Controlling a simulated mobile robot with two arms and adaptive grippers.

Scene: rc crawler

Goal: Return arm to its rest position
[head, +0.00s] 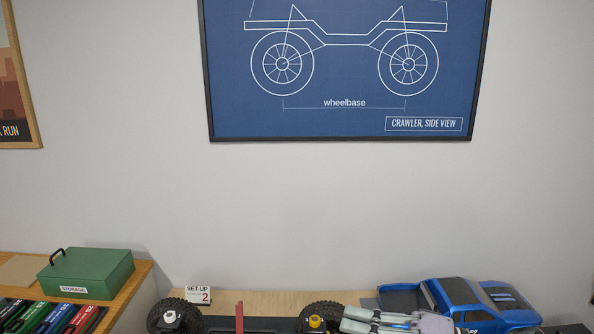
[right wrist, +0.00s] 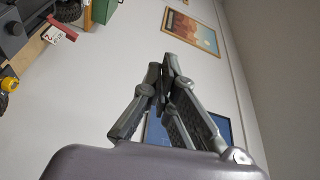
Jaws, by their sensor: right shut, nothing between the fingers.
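My right gripper (head: 350,320) reaches in at the bottom of the head view, pointing left, in front of the blue truck body. In the right wrist view its fingers (right wrist: 168,68) come together at the tips, with nothing between them. The crawler chassis (head: 270,325) shows at the bottom edge of the head view, with black tires and a yellow wheel hub (head: 316,321) beside the fingertips. Its lower part is cut off. My left gripper is in neither view.
The blue truck body (head: 465,300) sits at the right. A green storage box (head: 90,272) stands on the wooden surface at the left, near several coloured items. A small set-up card (head: 198,295) stands behind the chassis. The wall above is clear, with a blue poster (head: 345,118).

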